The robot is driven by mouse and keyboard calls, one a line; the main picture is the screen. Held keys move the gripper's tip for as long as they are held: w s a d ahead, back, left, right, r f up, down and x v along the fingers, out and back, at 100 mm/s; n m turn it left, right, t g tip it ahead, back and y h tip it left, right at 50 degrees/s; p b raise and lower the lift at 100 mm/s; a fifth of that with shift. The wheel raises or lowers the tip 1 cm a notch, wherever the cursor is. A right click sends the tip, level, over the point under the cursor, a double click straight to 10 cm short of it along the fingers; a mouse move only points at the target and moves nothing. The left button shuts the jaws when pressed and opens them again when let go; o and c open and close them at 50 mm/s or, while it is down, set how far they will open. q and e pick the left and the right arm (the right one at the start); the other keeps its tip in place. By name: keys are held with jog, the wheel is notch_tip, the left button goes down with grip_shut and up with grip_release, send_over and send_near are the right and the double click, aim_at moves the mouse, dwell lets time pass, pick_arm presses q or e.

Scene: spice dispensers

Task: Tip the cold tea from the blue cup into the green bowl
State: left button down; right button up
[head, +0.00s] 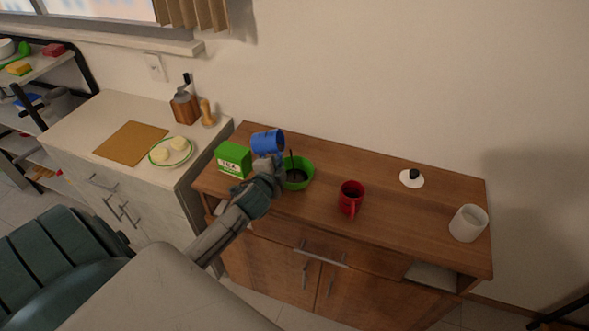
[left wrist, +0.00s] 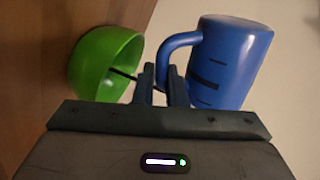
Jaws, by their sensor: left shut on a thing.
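The blue cup (head: 267,142) is held above and a little behind the green bowl (head: 306,170), tilted well over with its mouth towards the right. A thin dark stream runs down from the cup's side into the bowl, where dark liquid shows. My left gripper (head: 270,164) is shut on the cup's handle. In the left wrist view the gripper (left wrist: 165,84) grips the handle of the blue cup (left wrist: 230,62). The green bowl (left wrist: 88,62) stands beside it there, with a dark streak at its rim. The inside of the cup is hidden.
A green and white box (head: 234,160) stands left of the bowl, close to my left arm. A red mug (head: 351,198) stands to the right. Farther right are a white disc with a black knob (head: 411,178) and a white cup (head: 468,223). Bare wooden top (head: 390,220) lies between.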

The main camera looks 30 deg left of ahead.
pick_arm(q)
jog(key=shift+w+d+f+m+p, duration=0.25)
jog(key=shift+d+f+m+p, duration=0.1)
jog(key=shift+d+f+m, duration=0.2)
dwell(0.8)
jog(key=shift+a+m+y+p, duration=0.1)
jog(key=shift+m+y+p, duration=0.35)
jog(key=shift+y+p, duration=0.1)
jog(key=shift+s+a+r+m+y+p, duration=0.15)
jog(key=shift+a+m+y+p, duration=0.1)
jog(key=shift+m+p, duration=0.5)
dwell(0.8)
